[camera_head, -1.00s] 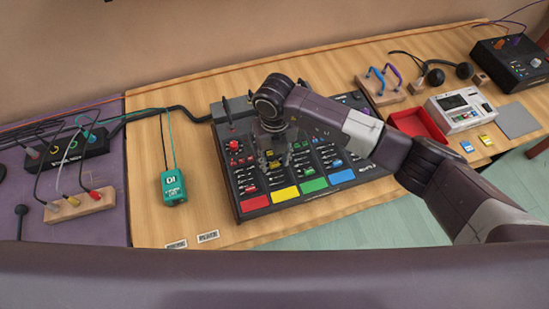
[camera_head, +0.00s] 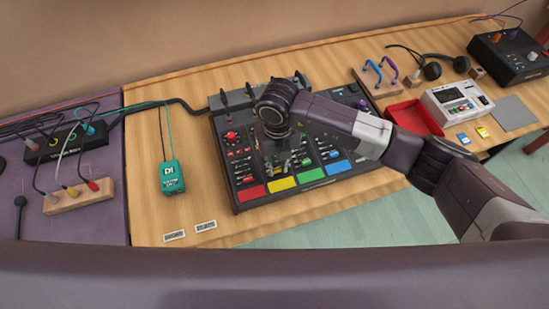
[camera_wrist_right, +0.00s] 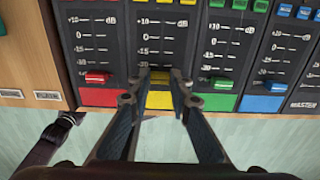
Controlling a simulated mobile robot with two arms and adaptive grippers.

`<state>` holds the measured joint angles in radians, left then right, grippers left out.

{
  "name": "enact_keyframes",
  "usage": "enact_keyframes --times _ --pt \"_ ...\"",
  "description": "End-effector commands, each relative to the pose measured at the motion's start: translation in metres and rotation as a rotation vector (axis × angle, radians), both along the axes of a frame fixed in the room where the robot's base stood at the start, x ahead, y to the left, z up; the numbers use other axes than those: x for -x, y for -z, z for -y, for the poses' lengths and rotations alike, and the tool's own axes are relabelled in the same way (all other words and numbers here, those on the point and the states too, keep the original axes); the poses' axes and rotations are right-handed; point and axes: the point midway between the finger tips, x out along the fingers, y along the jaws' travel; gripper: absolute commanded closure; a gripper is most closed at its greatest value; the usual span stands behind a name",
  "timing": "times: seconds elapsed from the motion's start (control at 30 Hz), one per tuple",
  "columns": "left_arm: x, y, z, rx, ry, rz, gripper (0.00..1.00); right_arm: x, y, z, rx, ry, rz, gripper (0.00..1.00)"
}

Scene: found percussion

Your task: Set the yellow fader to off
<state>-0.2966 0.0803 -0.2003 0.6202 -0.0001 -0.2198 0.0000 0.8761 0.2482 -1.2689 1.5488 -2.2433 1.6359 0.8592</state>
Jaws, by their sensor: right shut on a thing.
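The mixer (camera_head: 242,193) is a dark panel with columns of faders and coloured pads along its front edge. My right gripper (camera_wrist_right: 155,84) is over its yellow column, pointing down; it also shows in the head view (camera_head: 277,160). Its fingers are shut on the yellow fader (camera_wrist_right: 160,77), whose cap shows between the fingertips. The cap is near the bottom of its scale, just behind the yellow pad (camera_wrist_right: 160,101), about level with the red fader (camera_wrist_right: 97,78). The fingers partly hide the slot and scale ends. In the head view the gripper hides the yellow fader. My left gripper is not in view.
The green fader (camera_wrist_right: 222,83) and blue fader (camera_wrist_right: 272,87) stand close to the right. The table's front edge (camera_wrist_right: 40,103) is near. A green DI box (camera_head: 172,178) lies left of the mixer; a red tray (camera_head: 414,118) is at right.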

Motion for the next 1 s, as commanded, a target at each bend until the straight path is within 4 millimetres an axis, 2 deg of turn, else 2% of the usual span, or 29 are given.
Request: enact_keyframes --times 0.2,0.33,0.37,0.5,0.53,0.7,0.83,1.0 --pt "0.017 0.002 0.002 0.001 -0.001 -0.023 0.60 0.006 0.000 0.002 0.003 -0.002 -0.006 1.00" --pt "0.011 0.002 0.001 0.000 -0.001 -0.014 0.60 0.006 0.000 0.002 0.003 -0.002 -0.006 1.00" --pt "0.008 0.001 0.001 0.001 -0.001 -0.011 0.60 0.006 0.000 0.002 0.003 -0.002 -0.006 0.80" --pt "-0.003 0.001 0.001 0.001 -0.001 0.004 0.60 0.005 0.000 0.002 0.002 -0.002 -0.004 0.65" --pt "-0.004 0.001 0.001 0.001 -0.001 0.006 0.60 0.005 0.000 0.002 0.002 -0.002 -0.003 0.64" --pt "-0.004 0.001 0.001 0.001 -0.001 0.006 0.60 0.004 0.000 0.001 0.001 -0.001 -0.002 0.64" --pt "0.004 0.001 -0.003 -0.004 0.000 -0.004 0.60 0.003 -0.003 0.001 0.000 -0.001 0.000 0.64" --pt "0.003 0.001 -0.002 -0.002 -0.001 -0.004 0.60 0.002 -0.025 0.001 -0.002 -0.001 0.003 0.64"
